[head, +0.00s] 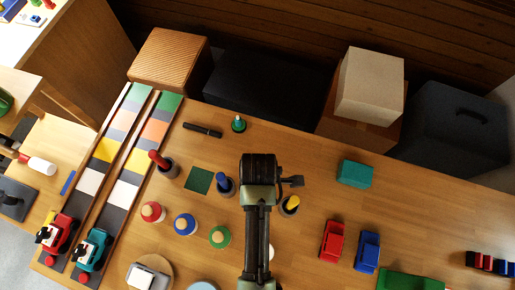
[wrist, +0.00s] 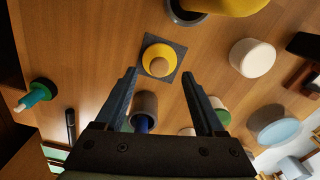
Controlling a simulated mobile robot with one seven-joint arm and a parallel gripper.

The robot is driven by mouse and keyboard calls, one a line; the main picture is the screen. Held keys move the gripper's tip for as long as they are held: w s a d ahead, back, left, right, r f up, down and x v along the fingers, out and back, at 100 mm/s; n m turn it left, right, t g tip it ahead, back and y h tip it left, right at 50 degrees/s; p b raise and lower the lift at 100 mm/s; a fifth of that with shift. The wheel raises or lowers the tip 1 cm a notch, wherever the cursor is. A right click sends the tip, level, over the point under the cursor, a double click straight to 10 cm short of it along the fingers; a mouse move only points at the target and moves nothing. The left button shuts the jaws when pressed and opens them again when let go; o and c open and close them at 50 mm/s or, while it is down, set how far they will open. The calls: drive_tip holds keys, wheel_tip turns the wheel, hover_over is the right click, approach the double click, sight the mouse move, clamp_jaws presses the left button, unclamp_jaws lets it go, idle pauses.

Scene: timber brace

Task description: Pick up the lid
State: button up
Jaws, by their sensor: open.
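A yellow round lid (wrist: 159,60) with a pale wooden knob lies on a dark square (wrist: 178,50) in the wrist view. My gripper (wrist: 159,76) is open and empty; its two fingertips point toward the lid, with the lid just beyond and between them in the picture. I cannot tell the gap in depth. In the head view my arm covers this lid. Three similar knobbed discs, red (head: 153,212), blue (head: 185,224) and green (head: 220,237), stand left of my arm.
Dark cups with a red (head: 158,160), a blue (head: 225,185) and a yellow piece (head: 291,204) stand near my arm. A white cylinder (wrist: 252,58) is right of the yellow lid. A teal block (head: 355,173) lies on clear table at right.

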wheel_tip(320, 180, down, 3)
drive_tip(key=shift+a+f, duration=0.1)
drive_tip(key=shift+f, duration=0.05)
clamp_jaws()
idle(0.4)
